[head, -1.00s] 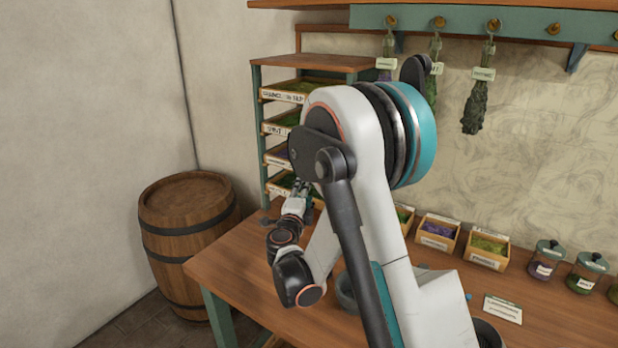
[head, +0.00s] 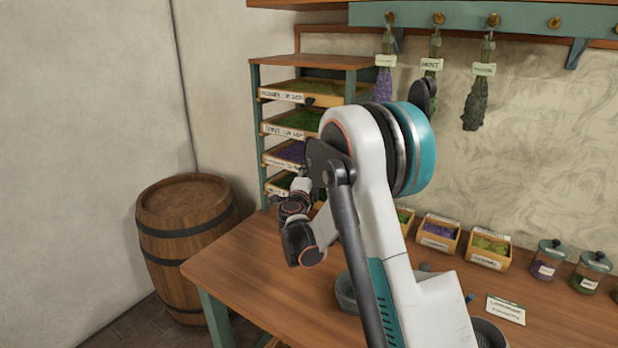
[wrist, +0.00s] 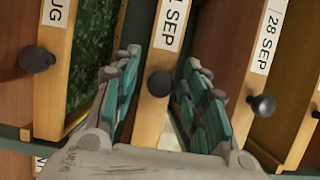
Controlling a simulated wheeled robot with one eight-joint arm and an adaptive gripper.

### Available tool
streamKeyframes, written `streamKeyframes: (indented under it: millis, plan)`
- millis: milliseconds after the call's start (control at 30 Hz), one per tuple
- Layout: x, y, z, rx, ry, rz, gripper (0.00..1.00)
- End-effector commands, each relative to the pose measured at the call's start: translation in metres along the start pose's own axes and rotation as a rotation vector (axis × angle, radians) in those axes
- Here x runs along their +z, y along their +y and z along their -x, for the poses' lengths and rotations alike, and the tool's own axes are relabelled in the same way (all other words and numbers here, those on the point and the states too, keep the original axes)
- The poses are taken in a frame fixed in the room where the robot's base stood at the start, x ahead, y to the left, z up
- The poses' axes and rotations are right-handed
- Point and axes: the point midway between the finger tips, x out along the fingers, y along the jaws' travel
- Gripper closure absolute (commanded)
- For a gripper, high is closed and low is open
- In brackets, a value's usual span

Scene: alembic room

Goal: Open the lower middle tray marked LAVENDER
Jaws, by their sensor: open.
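The rack at the back left holds a stack of labelled trays. The third tray from the top, the lower middle one (head: 287,152), holds purple herb and looks pushed in; its label is too blurred to read surely. In the wrist view the rack appears turned sideways. My gripper (wrist: 162,62) is open, its fingers on either side of a wooden tray front with a dark round knob (wrist: 160,84). That front's label (wrist: 171,22) shows only a date ending in SEP, so its name is hidden. In the head view my arm partly covers the gripper and lower trays.
A green-herb tray (wrist: 92,50) is beside the left finger, and another knob (wrist: 262,105) is right of the right finger. A barrel (head: 187,235) stands left of the table (head: 250,275). Small boxes and jars stand along the table's back.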

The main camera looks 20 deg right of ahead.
Motion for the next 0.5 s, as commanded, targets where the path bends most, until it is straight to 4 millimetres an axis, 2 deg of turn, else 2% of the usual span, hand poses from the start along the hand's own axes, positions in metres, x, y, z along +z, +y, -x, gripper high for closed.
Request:
streamKeyframes:
  millis: [33,167,200,367,500]
  plan:
    - [0.0,0.0,0.0,0.0,0.0,0.0,0.66]
    - [0.0,0.0,0.0,0.0,0.0,0.0,0.95]
    - [0.0,0.0,0.0,0.0,0.0,0.0,1.0]
    - [0.001,0.0,0.002,0.0,0.0,0.0,1.0]
    - [0.006,0.001,0.013,0.0,-0.001,0.0,1.0]
